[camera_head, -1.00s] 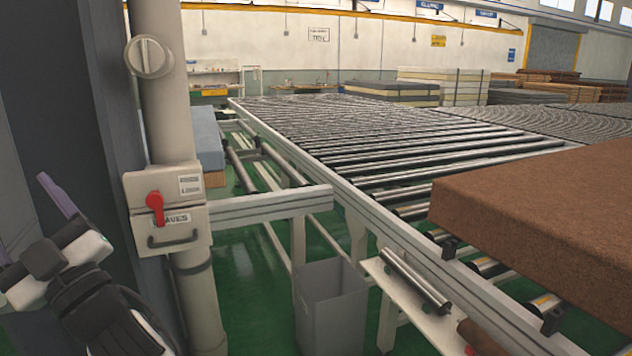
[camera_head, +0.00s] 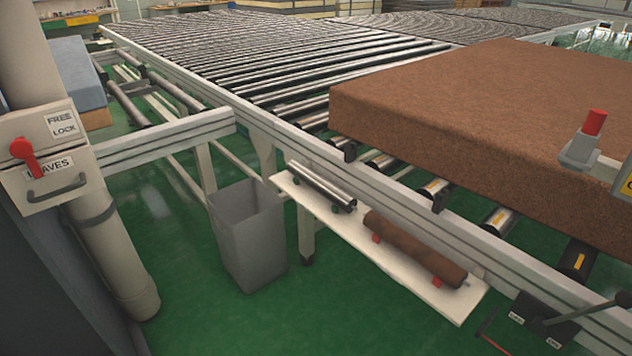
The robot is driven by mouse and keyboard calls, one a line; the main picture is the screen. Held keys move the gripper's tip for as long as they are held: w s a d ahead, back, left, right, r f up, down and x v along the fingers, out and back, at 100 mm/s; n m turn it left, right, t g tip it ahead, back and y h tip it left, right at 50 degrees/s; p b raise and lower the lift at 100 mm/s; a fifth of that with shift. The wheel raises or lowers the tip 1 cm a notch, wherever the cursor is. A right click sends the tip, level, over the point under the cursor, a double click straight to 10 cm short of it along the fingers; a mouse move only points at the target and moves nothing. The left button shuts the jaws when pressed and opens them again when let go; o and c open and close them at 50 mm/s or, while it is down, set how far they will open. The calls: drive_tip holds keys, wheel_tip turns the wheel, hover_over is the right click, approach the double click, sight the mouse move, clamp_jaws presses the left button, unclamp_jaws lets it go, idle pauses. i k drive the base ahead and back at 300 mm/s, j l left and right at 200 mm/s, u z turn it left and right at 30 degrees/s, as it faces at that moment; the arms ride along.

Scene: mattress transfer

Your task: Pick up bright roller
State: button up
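The bright roller (camera_head: 322,184) is a shiny metal cylinder. It lies at the left end of a white side shelf (camera_head: 452,304) along the conveyor frame, on small dark supports. A brown, rusty-looking roller (camera_head: 414,247) lies to its right on the same shelf, with red supports under it. My gripper is not in view now.
A grey bin (camera_head: 248,238) stands on the green floor left of the shelf. A brown mattress block (camera_head: 480,115) lies on the conveyor rollers. A post with a FREE/LOCK box (camera_head: 52,160) and red lever stands at left. A red-topped control (camera_head: 590,140) is at right.

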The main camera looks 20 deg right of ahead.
sight(346, 203)
drive_tip(key=i+j+z, duration=1.05)
drive_tip(key=k+j, duration=0.05)
drive_tip(key=k, duration=0.05)
